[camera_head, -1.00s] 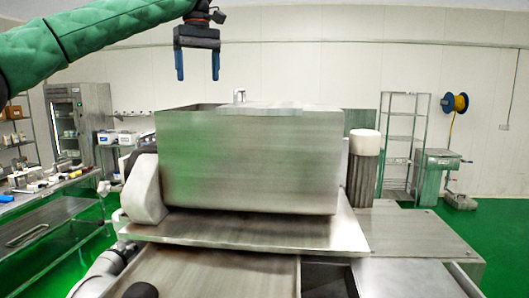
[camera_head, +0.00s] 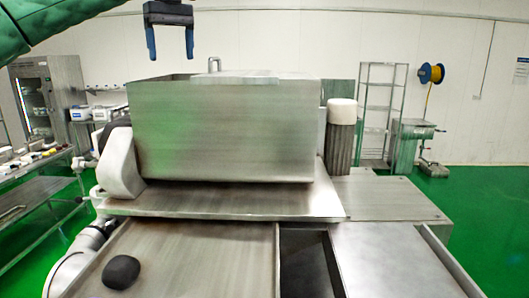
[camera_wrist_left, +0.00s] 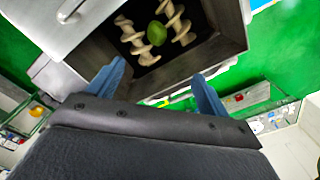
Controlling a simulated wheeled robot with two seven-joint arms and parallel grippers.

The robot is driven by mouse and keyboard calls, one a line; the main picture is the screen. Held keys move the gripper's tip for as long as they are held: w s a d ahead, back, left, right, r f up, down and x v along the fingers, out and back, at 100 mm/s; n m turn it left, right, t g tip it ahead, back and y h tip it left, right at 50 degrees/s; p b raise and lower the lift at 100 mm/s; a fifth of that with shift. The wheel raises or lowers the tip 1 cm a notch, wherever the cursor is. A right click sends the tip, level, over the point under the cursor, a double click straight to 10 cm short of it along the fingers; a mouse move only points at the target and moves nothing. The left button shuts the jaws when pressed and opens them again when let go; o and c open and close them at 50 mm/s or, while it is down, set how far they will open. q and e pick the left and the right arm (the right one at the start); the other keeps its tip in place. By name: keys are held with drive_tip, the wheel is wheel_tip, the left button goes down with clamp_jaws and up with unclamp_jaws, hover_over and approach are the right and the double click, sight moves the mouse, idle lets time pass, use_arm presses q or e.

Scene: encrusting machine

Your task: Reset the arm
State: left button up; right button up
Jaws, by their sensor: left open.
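My left gripper (camera_head: 170,42) hangs at the top of the head view, fingers pointing down, above and behind the front wall of the steel hopper (camera_head: 220,135). Its two blue fingers are apart with nothing between them. The left wrist view also shows the open fingers (camera_wrist_left: 155,85) over the hopper's opening. Inside the hopper, two pale spiral augers (camera_wrist_left: 136,40) lie with a round green lump (camera_wrist_left: 156,33) between them. My left arm in its green sleeve (camera_head: 60,15) comes in from the upper left. My right gripper is not seen.
A steel tray (camera_head: 200,255) in front of the hopper holds a dark lump (camera_head: 121,272). A white-capped cylinder (camera_head: 340,135) stands right of the hopper. A shelf rack (camera_head: 380,110) and a fridge (camera_head: 48,100) stand farther back.

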use_arm(q)
wheel_tip(320, 180, down, 3)
drive_tip(key=shift+s+d+f+p, duration=0.1)
drive_tip(key=shift+p, duration=0.4)
drive_tip(key=shift+f, duration=0.15)
idle(0.3)
